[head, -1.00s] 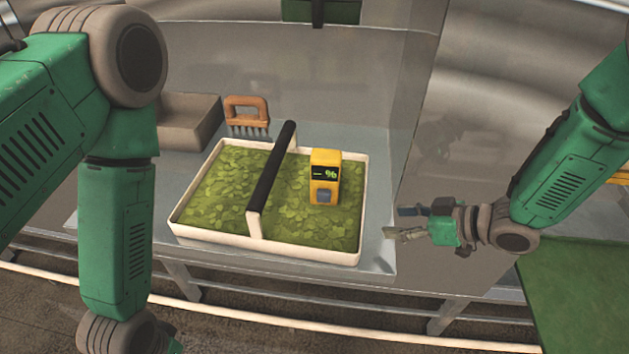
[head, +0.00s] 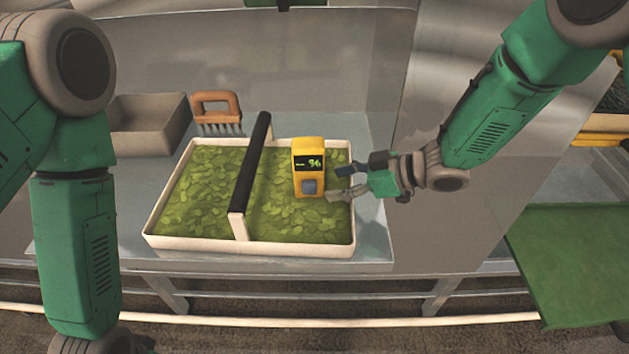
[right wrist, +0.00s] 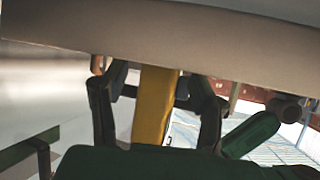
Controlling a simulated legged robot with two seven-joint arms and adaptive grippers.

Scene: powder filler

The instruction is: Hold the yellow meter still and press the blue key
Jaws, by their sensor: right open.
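The yellow meter (head: 300,172) stands in the right part of a white tray (head: 180,242) filled with green leaves. Its dark display shows a % sign, and the grey-blue key (head: 309,187) sits below the display. My right gripper (head: 335,184) is open just right of the meter, its fingers pointing left at the meter's side. In the right wrist view the yellow meter (right wrist: 155,105) shows between the dark fingers; contact cannot be told. My left arm hangs at the left of the head view, its gripper out of the picture.
A black bar handle (head: 254,165) crosses the tray left of the meter. A green board (head: 575,255) lies at the right. The metal bench is clear right of the tray.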

